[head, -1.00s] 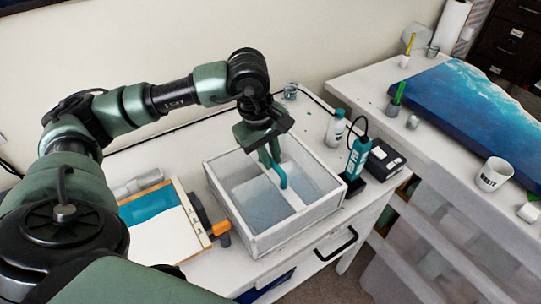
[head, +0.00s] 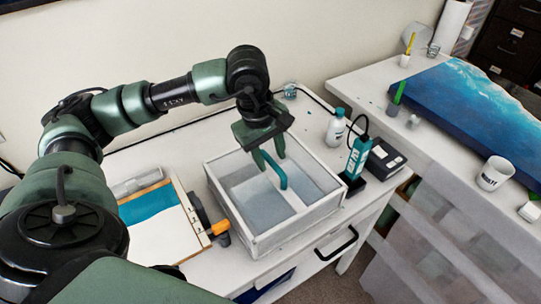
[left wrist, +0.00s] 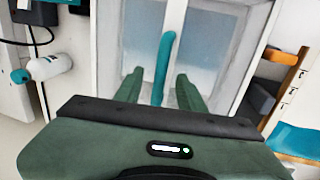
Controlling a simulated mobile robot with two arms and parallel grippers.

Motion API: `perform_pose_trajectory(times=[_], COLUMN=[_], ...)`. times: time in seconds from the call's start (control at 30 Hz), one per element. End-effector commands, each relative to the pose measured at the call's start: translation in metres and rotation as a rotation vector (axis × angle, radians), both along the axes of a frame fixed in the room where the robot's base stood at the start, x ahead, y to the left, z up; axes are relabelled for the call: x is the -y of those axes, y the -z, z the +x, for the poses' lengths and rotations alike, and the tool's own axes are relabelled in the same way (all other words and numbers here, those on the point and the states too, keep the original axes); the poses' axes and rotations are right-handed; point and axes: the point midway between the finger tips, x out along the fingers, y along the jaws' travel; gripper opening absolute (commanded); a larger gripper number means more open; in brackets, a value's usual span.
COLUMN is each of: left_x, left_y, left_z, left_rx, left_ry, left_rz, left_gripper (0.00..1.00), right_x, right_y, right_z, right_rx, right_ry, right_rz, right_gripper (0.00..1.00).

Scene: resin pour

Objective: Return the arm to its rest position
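My left gripper (head: 271,156) hangs above the white box (head: 250,238) on the work table. Its two green fingers are spread apart, and they also show in the left wrist view (left wrist: 157,88). A teal curved handle (head: 278,174) rises from the middle of the box, by the pale divider. In the left wrist view the teal handle (left wrist: 164,62) lies between the fingers with gaps on both sides. Its lower end is partly hidden by the gripper. My right gripper is in neither view.
Left of the box lies a wood-framed panel (head: 155,233) with an orange-tipped tool (head: 219,227). Right of it stand a white bottle (head: 335,130), a teal device (head: 357,157) and a black box (head: 385,158). A second table holds a blue panel (head: 460,115) and mug (head: 494,174).

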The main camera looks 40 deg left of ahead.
Motion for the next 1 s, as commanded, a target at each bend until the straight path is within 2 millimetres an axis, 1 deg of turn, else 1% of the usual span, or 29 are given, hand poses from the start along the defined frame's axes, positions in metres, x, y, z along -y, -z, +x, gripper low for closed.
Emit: perform_pose_trajectory(times=[0.07,0.3,0.4,0.53,0.7,0.77,1.0], left_x=[-0.001,-0.004,-0.005,-0.005,-0.006,-0.006,-0.006], left_y=[-0.009,-0.05,-0.063,-0.071,-0.074,-0.078,-0.12], left_z=[-0.001,-0.008,-0.01,-0.012,-0.013,-0.013,-0.013], left_rx=[0.005,0.007,0.006,0.004,0.002,0.003,0.003], left_ry=[0.0,0.001,-0.001,0.0,0.0,0.0,0.0], left_rz=[0.0,-0.001,-0.001,-0.001,0.0,0.0,0.0], left_gripper=[0.39,0.39,0.39,0.39,0.39,0.39,0.39], right_x=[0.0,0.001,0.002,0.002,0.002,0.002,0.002], right_y=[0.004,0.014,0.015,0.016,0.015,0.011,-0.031], right_z=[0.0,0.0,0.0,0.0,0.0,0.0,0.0], right_rx=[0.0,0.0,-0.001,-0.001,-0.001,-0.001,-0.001], right_ry=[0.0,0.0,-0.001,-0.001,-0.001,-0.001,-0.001], right_rz=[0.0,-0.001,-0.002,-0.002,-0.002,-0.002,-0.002], right_gripper=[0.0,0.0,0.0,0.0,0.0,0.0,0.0])
